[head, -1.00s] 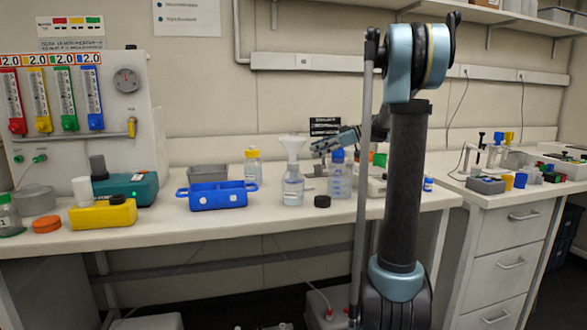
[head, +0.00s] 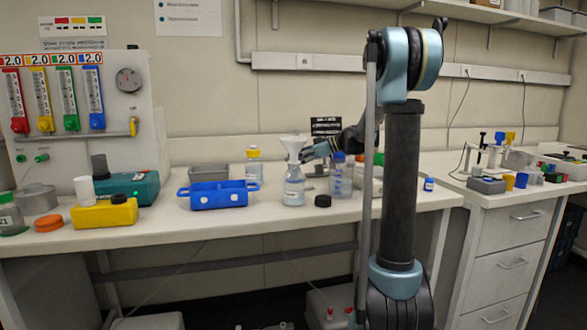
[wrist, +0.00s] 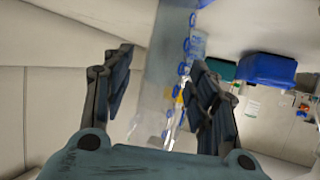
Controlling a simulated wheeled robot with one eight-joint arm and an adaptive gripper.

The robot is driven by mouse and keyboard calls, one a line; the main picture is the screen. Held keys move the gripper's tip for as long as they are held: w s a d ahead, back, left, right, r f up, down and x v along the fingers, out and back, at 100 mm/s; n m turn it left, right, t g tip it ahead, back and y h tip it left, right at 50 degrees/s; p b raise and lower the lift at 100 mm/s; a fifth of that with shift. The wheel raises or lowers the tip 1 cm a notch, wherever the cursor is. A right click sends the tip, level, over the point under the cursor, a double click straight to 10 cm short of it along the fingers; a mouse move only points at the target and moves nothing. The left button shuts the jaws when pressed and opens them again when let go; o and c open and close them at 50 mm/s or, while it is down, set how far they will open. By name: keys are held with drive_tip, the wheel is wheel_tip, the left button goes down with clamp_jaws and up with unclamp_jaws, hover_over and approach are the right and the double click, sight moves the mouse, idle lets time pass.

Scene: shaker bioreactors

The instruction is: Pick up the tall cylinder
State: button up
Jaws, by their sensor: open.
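In the wrist view, a tall translucent shape (wrist: 163,62) with blue marks runs lengthwise between my fingers. It looks like the tall cylinder, but its ends and base are unclear. My gripper (wrist: 160,68) is open, with one dark finger on each side of this shape. I cannot tell whether either finger touches it. In the head view, my gripper (head: 308,154) is above the bench, beside the bottle with a white funnel (head: 294,180) and close to a blue-capped bottle (head: 340,178). I cannot make out the tall cylinder clearly in the head view.
A blue rack (head: 217,196) and a grey tray (head: 209,171) stand left of the bottles. A yellow-capped bottle (head: 253,168) is behind. A black cap (head: 322,201) lies in front. The front bench edge is mostly clear.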

drive_tip(key=c, duration=1.3)
drive_tip(key=shift+o, duration=0.2)
